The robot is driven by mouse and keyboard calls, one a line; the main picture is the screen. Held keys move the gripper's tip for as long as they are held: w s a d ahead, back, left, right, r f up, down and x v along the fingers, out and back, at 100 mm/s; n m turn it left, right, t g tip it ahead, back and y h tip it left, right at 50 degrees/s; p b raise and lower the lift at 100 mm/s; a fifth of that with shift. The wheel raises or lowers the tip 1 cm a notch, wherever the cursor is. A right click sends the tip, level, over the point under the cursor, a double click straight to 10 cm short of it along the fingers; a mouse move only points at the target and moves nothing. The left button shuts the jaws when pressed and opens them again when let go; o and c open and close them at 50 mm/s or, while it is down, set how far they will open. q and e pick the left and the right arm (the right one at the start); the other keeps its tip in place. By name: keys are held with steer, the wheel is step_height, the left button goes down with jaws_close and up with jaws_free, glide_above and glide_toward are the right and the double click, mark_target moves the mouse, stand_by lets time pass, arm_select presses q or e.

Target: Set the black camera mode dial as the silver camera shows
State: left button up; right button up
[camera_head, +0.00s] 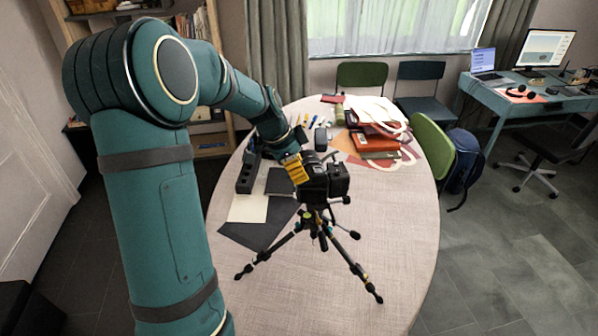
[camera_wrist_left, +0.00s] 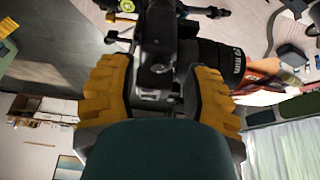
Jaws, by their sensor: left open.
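The black camera (camera_head: 338,182) stands on a small black tripod (camera_head: 322,228) on the table. My left gripper (camera_head: 296,168) is at the camera's left side, its yellow fingers close to the body. In the left wrist view the open fingers (camera_wrist_left: 158,95) lie on either side of part of the black camera (camera_wrist_left: 156,45), with a gap between them. Its lens (camera_wrist_left: 222,62) points right there. I cannot tell whether the fingers touch it. The mode dial cannot be made out. I cannot clearly identify the silver camera. My right gripper is not in view.
The oval table (camera_head: 390,250) is clear at the front and right. Red books (camera_head: 375,143) are stacked behind the camera. Dark and cream sheets (camera_head: 248,207) lie left of the tripod, near a black organizer (camera_head: 246,178). Tripod legs spread widely.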

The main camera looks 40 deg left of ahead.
arm_select(q)
steer(key=shift+w+d+f, duration=0.15)
steer(key=shift+f, duration=0.4)
jaws_close()
